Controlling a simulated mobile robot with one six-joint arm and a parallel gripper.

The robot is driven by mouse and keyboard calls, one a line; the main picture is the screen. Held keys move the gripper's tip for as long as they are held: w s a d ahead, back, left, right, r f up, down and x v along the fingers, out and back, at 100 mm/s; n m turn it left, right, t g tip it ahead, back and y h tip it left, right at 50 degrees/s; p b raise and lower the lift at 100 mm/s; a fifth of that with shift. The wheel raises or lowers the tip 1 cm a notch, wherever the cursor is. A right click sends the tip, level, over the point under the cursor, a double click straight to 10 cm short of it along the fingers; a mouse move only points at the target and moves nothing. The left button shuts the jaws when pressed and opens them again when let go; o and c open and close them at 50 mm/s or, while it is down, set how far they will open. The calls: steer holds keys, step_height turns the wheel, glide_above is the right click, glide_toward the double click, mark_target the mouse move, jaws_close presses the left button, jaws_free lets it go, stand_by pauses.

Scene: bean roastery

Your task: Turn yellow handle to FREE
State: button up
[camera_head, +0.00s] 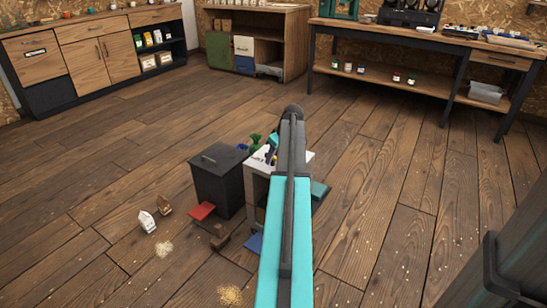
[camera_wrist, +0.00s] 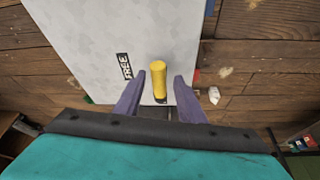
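In the wrist view the yellow handle (camera_wrist: 159,72) stands out from a pale grey panel (camera_wrist: 95,35). A small black-and-white label (camera_wrist: 123,66), which seems to read FREE, sits on the panel just left of the handle. My gripper (camera_wrist: 160,78) is open, with one purple finger on each side of the handle and visible gaps between. The handle's lower end and its mount are partly hidden. In the head view my arm covers the gripper and handle; part of a white-topped cabinet (camera_head: 257,188) shows beside it.
A dark bin (camera_head: 219,178) stands left of the cabinet. Small cartons (camera_head: 147,221), a red flat piece (camera_head: 201,211) and spilled beans (camera_head: 230,295) lie on the wooden floor. A workbench (camera_head: 420,40) and wooden cabinets (camera_head: 97,62) line the back. The floor at right is mostly clear.

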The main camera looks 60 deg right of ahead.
jaws_close()
steer(key=shift+a+r+p, duration=0.1)
steer(key=shift+p, duration=0.3)
steer(key=shift+a+r+m+p, duration=0.1)
steer(key=shift+m+p, duration=0.45)
steer(key=shift+m, duration=0.05)
steer(key=shift+w+m+h+p, duration=0.1)
steer(key=shift+m+h+p, duration=0.4)
steer(key=shift+m+p, duration=0.55)
steer(key=m+p, duration=0.2)
steer(key=m+g+h+p, duration=0.1)
steer(key=m+p, duration=0.1)
steer(key=shift+w+a, duration=0.15)
steer(key=shift+w, duration=0.05)
steer(key=m+p, duration=0.1)
steer(key=m+g+p, duration=0.1)
steer(key=m, duration=0.1)
steer(key=m+g+h+p, duration=0.1)
steer(key=m, duration=0.1)
steer(key=shift+w+m+p, duration=0.25)
steer(key=shift+p, duration=0.15)
steer(key=shift+w+m+g+p, duration=0.15)
steer(key=shift+m+g+p, duration=0.75)
steer(key=shift+m, duration=1.6)
steer(key=shift+g, duration=0.3)
